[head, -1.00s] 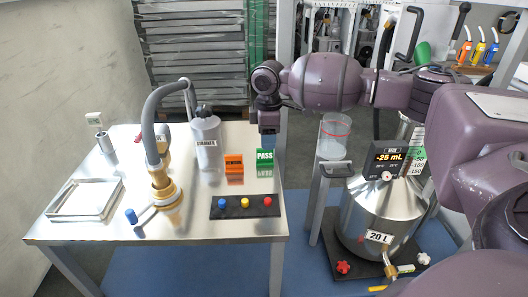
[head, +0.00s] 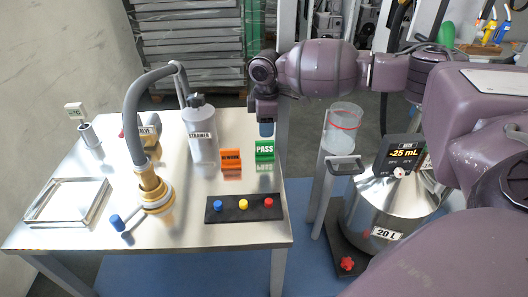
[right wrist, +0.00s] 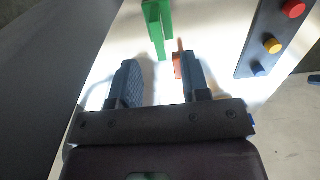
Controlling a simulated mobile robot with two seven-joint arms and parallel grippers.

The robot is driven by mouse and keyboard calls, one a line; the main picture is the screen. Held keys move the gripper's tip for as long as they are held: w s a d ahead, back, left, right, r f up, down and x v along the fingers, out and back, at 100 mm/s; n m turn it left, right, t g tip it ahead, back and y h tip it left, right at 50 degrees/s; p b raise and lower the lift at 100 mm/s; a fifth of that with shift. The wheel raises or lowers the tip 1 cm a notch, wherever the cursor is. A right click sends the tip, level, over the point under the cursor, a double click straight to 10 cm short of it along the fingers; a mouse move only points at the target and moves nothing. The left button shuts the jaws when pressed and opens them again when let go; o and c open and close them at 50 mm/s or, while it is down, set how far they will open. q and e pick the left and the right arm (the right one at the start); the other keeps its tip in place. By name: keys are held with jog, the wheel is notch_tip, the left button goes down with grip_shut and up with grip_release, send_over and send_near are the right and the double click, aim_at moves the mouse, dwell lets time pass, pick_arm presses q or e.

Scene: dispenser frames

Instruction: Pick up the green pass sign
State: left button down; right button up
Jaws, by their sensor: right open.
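The green PASS sign (head: 264,150) stands upright on the table near its right edge, its white lettering towards me. My right gripper (head: 266,128) is open and points down just above and behind the sign in the head view, apart from it. In the right wrist view the open jaws (right wrist: 163,78) are empty, and the green sign (right wrist: 158,25) lies beyond the fingertips, near the top of the picture. My left gripper is not in view.
The orange REWORK sign (head: 231,160) stands left of the green one. A black button panel (head: 244,208) lies in front. The STRAINER canister (head: 199,135) and a brass fixture (head: 152,188) stand further left. A clear beaker (head: 342,128) stands right of the table.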

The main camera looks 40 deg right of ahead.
aim_at(265, 141)
jog(key=shift+w+f+b, duration=0.15)
jog(key=shift+f+b, duration=0.35)
jog(key=shift+f, duration=2.65)
grip_shut()
